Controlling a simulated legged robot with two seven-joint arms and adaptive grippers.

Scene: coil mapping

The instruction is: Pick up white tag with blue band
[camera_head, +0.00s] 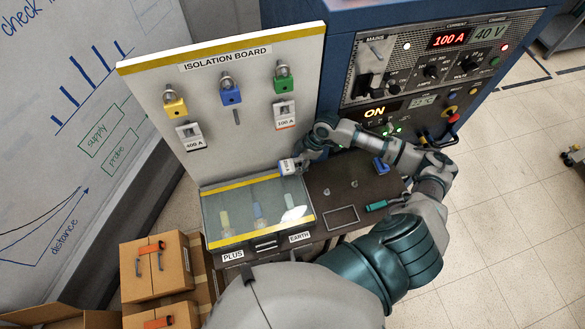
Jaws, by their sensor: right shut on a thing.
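The white tag with a blue band (287,166) is at the tip of my right gripper (300,164), in front of the lower right part of the isolation board (205,120). The gripper is shut on it. The tag is small here and its print cannot be read. A bare peg (237,117) shows under the blue padlock (230,92). My left gripper is not in view.
A yellow padlock (175,104) and a green padlock (283,80) hang on the board, with a 400 A tag (190,137) and a 100 A tag (285,115) below them. A clear-lidded case (213,241) lies below. The power cabinet (345,25) stands right.

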